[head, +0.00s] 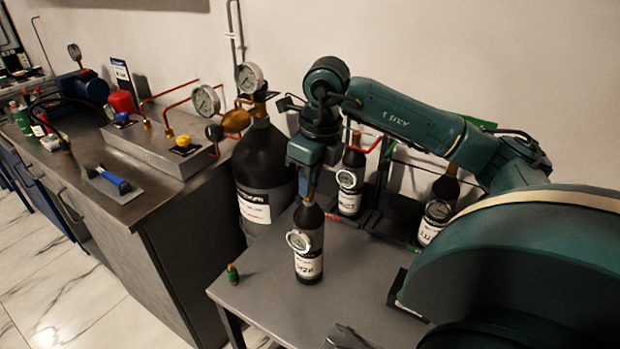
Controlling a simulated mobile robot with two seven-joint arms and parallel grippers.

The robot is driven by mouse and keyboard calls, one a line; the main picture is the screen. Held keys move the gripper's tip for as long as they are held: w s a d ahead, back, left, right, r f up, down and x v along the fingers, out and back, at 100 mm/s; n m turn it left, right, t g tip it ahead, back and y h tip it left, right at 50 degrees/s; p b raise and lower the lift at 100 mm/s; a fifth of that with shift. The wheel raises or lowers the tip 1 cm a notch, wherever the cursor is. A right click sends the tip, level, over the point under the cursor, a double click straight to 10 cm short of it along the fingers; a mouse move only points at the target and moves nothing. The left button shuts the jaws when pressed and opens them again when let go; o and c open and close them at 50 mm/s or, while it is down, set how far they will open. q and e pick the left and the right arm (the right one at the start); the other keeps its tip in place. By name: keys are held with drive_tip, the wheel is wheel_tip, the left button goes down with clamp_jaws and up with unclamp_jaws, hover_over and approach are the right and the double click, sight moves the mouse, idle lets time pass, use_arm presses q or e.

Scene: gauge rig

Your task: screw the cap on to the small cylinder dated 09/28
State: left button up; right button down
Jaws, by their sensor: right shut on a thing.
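A small black cylinder (311,240) stands upright at the table's left front, with a round gauge and a white label. The label's date is too blurred to read surely but looks like 9/28. My right gripper (309,190) points down over it and is shut on its brass-coloured top; the fingers hide part of this. A small green and brass piece (232,274), possibly the cap, stands on the table left of the cylinder, apart from it. My left gripper is not in view.
Two similar cylinders, one behind (352,180) and one at right (437,212), stand by a dark rack. A large black cylinder (265,170) stands behind the grey table (260,298). A bench (150,205) with gauges and pipes is at left.

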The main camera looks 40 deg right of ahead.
idle(0.3)
drive_tip(key=shift+m, duration=1.2)
drive_tip(key=shift+m+h+p, duration=0.35)
drive_tip(key=shift+m+h, duration=0.05)
drive_tip(key=shift+m, duration=1)
drive_tip(key=m, duration=0.2)
drive_tip(key=shift+m+p, duration=0.3)
drive_tip(key=shift+m, duration=0.1)
drive_tip(key=shift+f+m+h, duration=0.1)
drive_tip(key=shift+m+h, duration=0.2)
drive_tip(key=shift+m, duration=0.9)
